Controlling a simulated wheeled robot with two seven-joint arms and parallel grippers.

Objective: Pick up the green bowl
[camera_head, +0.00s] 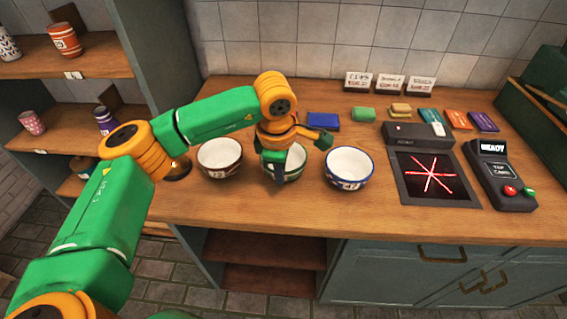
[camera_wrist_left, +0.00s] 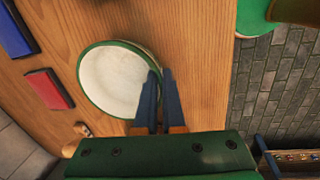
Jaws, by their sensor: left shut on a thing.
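The green bowl (camera_head: 296,162) has a white inside and a green rim. It stands upright between two other bowls on the wooden counter, partly hidden behind my left gripper (camera_head: 280,178). In the left wrist view the bowl (camera_wrist_left: 112,80) shows from above, with my left gripper (camera_wrist_left: 158,74) at its rim. One blue finger is on the inner side and one on the outer side, shut on the rim. I cannot see a clear gap between the bowl and the counter. My right gripper is in neither view.
A brown bowl (camera_head: 220,172) is close on the left, and a blue-patterned bowl (camera_head: 349,181) on the right. A dark scanner pad with red lines (camera_head: 434,190) and a card terminal (camera_head: 500,180) stand farther right. Colored blocks lie behind. The counter front is clear.

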